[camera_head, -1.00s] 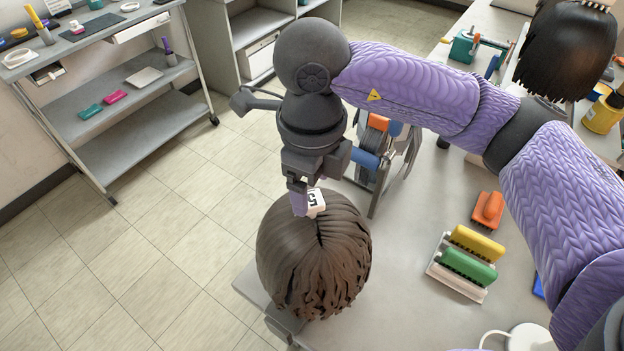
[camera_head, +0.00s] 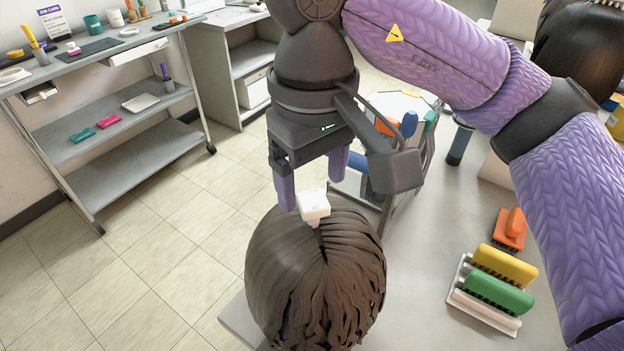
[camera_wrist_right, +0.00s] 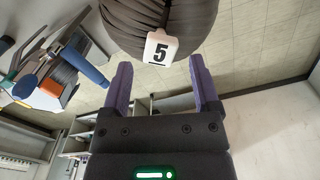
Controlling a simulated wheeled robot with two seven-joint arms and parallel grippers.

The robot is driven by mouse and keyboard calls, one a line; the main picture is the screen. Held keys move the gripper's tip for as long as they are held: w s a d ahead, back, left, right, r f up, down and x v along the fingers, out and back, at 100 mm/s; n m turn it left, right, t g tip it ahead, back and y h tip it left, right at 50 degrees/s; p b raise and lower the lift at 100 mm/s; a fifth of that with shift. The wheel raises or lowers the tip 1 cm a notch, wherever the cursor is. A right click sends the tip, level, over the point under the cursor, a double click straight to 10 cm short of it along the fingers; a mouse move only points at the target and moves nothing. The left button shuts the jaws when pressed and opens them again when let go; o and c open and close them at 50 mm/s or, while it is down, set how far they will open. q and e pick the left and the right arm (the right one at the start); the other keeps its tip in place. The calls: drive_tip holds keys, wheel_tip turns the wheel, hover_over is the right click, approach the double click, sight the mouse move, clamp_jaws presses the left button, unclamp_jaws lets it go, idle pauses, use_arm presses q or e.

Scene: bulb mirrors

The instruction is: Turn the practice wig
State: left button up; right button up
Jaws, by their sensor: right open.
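The brown practice wig (camera_head: 315,280) stands at the near left corner of the grey table in the head view. A white tag (camera_head: 313,206) sits on top of it at the parting. In the right wrist view the tag (camera_wrist_right: 161,47) shows a black 5, with the brown hair (camera_wrist_right: 160,15) behind it. My right gripper (camera_head: 312,182) is open and empty just above and behind the wig. In the wrist view its two purple fingers (camera_wrist_right: 158,85) are spread wide, with the tag beyond and between them, apart from both. My left gripper is not in view.
A dark wig (camera_head: 580,45) stands at the back right. A shelf cart (camera_head: 120,140) stands at left beyond open floor.

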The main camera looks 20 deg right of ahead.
drive_tip(key=n, duration=0.4)
drive_tip(key=shift+n, duration=0.3)
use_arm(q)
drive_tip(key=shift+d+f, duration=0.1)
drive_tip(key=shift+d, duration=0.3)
use_arm(e)
drive_tip(key=shift+n, duration=0.3)
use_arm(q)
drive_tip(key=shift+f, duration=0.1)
use_arm(e)
drive_tip(key=shift+f, duration=0.1)
drive_tip(key=shift+f+b, duration=1)
drive_tip(key=shift+b, duration=0.05)
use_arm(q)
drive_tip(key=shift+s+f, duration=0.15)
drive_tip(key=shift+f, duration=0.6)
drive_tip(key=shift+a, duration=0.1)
use_arm(e)
drive_tip(key=shift+r, duration=0.1)
drive_tip(key=shift+c, duration=0.3)
